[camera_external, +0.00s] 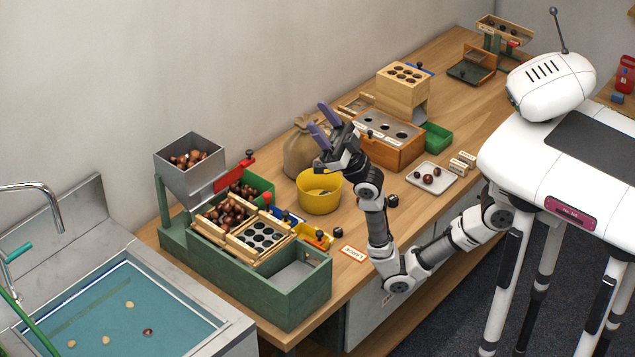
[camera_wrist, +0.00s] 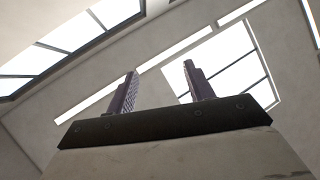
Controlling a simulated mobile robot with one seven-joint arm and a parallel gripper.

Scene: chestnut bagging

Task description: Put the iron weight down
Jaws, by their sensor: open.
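My gripper (camera_external: 318,117) is raised above the bench near the burlap sack (camera_external: 299,152) and the yellow bucket (camera_external: 319,201). Its two purple-grey fingers are apart, point up and left, and have nothing between them. In the wrist view the open fingers (camera_wrist: 158,72) stand against the ceiling and its skylights. A small dark piece (camera_external: 392,201) sits on the bench to the right of my forearm. Another small dark piece (camera_external: 338,232) is by the front of the green sorter. I cannot tell whether either is the iron weight.
The green sorter (camera_external: 290,311) with chestnuts and a grey hopper (camera_external: 188,178) fills the left end of the bench. A wooden box with holes (camera_external: 397,153), a green bin (camera_external: 436,137) and a pale tray (camera_external: 414,181) stand to the right. A sink (camera_external: 150,272) is at left.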

